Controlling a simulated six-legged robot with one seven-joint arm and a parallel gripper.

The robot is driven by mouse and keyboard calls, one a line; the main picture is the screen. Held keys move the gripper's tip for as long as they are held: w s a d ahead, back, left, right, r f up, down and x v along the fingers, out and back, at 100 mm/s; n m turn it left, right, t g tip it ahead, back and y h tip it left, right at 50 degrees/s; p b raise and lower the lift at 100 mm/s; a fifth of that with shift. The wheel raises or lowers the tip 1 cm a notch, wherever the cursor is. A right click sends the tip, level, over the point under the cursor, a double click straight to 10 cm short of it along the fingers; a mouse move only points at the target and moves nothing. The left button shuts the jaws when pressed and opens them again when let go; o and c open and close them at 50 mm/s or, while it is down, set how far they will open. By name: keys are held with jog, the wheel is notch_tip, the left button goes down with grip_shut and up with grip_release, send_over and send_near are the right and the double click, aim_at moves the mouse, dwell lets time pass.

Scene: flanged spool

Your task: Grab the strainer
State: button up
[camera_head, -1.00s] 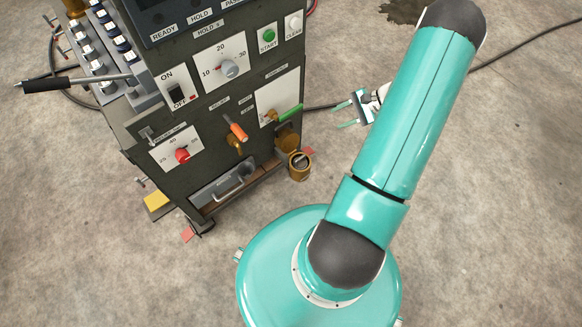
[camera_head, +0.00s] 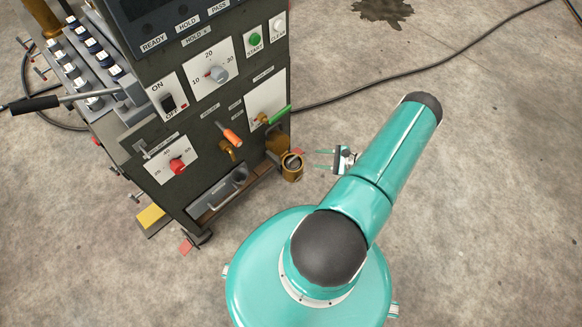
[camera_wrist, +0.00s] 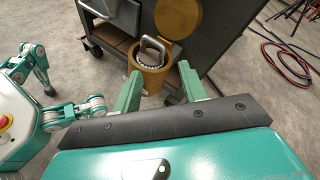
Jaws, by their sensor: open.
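The strainer (camera_wrist: 151,50) appears to be the grey basket with a looped handle inside a brass cup (camera_wrist: 151,80) in the wrist view. Its lower part is hidden in the cup. In the head view the cup (camera_head: 291,172) is at the cabinet's lower right corner, and the strainer is too small to make out clearly. My gripper (camera_head: 322,160) is open and empty, just right of the cup, with its fingers pointing toward it. In the wrist view my gripper (camera_wrist: 160,72) has one green finger on each side of the cup's image, apart from the handle.
A dark control cabinet (camera_head: 205,125) with knobs, levers and a drawer stands left of the cup. A round brass cover (camera_wrist: 180,14) is right behind the cup. A black cable (camera_head: 400,82) crosses the floor.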

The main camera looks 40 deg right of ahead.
aim_at(297, 157)
jog(key=x, duration=0.9)
jog(key=shift+w+f, duration=0.25)
jog(key=shift+a, duration=0.1)
grip_shut()
